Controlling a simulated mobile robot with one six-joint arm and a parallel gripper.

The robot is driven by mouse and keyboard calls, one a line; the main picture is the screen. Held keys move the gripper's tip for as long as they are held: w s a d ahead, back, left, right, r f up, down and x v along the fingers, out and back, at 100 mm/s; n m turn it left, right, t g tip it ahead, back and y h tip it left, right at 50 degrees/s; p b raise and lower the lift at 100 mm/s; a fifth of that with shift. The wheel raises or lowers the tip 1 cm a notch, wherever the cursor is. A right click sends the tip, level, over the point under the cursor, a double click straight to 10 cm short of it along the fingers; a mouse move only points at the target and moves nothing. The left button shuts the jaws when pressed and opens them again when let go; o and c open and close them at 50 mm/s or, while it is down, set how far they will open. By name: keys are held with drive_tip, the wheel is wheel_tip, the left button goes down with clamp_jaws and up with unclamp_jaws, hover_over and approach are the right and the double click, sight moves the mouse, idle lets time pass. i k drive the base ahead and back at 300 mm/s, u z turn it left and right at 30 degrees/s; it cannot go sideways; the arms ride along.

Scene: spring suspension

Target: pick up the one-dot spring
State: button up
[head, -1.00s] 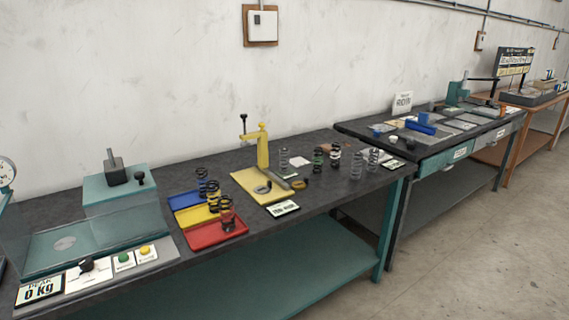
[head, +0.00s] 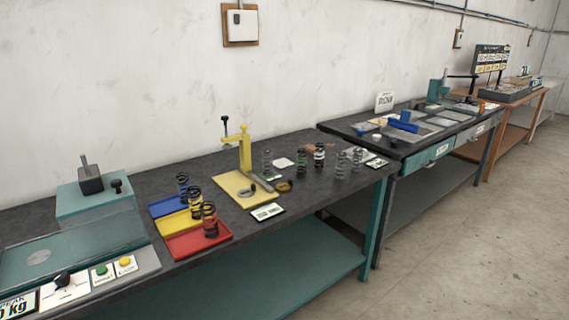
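Several coil springs stand upright on the dark top of the near bench (head: 110,182). To the right stand a grey spring (head: 267,164), a dark greenish spring (head: 302,163), a black-and-white spring (head: 319,155) and two pale grey springs (head: 341,165) (head: 357,159). Dot marks are too small to make out, so I cannot tell which is the one-dot spring. My gripper is not in view.
A yellow clamp stand (head: 245,150) stands between the trays and the right-hand springs. A teal machine with buttons (head: 102,272) fills the bench's left end. A second bench (head: 430,158) stands beyond. Open concrete floor (head: 470,260) lies in front at right.

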sight(268, 152)
drive_tip(key=u, duration=1.15)
drive_tip(key=k, duration=0.1)
drive_tip(key=z, duration=2.55)
drive_tip(key=i, duration=1.7)
drive_tip(key=u, duration=3.5)
drive_tip(key=i, duration=0.1)
drive_tip(key=z, duration=2.15)
